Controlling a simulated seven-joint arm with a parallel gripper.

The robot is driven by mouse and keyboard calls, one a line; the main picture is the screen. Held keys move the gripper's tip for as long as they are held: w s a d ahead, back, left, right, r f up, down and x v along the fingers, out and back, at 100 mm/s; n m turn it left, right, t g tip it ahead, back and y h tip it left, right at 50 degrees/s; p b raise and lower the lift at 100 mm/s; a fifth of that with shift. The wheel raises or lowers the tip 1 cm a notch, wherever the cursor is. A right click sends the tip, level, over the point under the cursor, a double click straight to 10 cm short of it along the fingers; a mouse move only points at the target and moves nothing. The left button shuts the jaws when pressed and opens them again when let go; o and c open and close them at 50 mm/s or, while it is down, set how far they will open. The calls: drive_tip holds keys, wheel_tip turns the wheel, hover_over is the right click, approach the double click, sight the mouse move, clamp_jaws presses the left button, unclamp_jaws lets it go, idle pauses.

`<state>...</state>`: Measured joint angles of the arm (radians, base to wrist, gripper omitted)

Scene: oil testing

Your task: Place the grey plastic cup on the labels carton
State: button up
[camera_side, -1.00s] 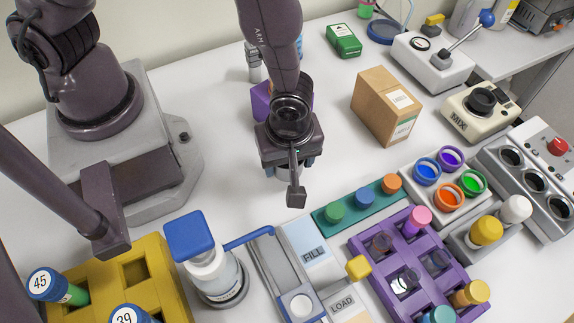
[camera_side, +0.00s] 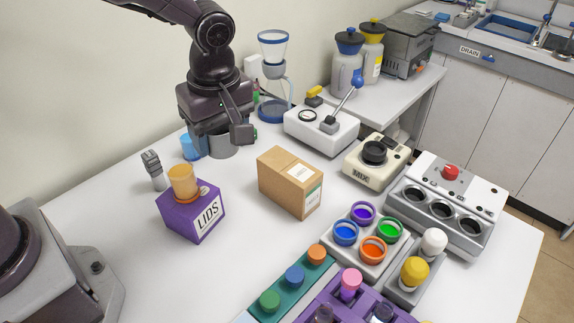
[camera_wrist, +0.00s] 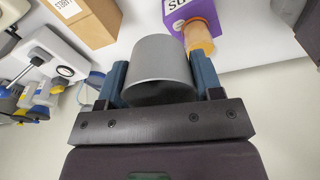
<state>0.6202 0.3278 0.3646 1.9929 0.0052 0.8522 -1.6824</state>
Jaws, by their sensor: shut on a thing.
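The grey plastic cup (camera_wrist: 160,68) is between the two blue fingers of my gripper (camera_wrist: 160,85) in the wrist view. My gripper is shut on it. In the side view my gripper (camera_side: 220,130) is at the back of the bench, and the cup (camera_side: 224,146) shows partly below it. I cannot tell whether the cup's base touches the bench. The brown labels carton (camera_side: 285,182) stands to the right and nearer the camera, apart from the cup. Its top is bare. The carton also shows at the upper left of the wrist view (camera_wrist: 85,22).
A purple LIDS box (camera_side: 180,222) with an orange cup (camera_side: 183,182) on it stands left of the carton. A light blue item (camera_side: 190,147) is beside my gripper. A lever device (camera_side: 320,132) and the MIX machine (camera_side: 375,163) stand to the right.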

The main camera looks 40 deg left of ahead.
drive_tip(key=shift+w+a+r+m, duration=0.1)
drive_tip(key=shift+a+r+m, duration=0.15)
drive_tip(key=shift+r, duration=0.25)
drive_tip(key=shift+w+a+r+m, duration=0.1)
drive_tip(key=shift+a+r+m, duration=0.1)
drive_tip(key=shift+r, duration=0.25)
drive_tip(key=shift+s+m, duration=0.1)
drive_tip(key=shift+m, duration=0.15)
drive_tip(key=shift+w+f, duration=0.15)
drive_tip(key=shift+w, duration=0.15)
drive_tip(key=w+d+f, duration=0.2)
drive_tip(key=w+f, duration=0.2)
drive_tip(key=w, duration=0.3)
hover_over(288, 163)
drive_tip(key=f, duration=0.5)
drive_tip(key=shift+s+d, duration=0.1)
drive_tip(key=shift+s, duration=0.3)
drive_tip(key=shift+w+f, duration=0.15)
drive_tip(key=shift+w+d+f, duration=0.1)
drive_tip(key=shift+w+f, duration=0.05)
drive_tip(key=shift+f, duration=1.5)
drive_tip(key=shift+f, duration=0.1)
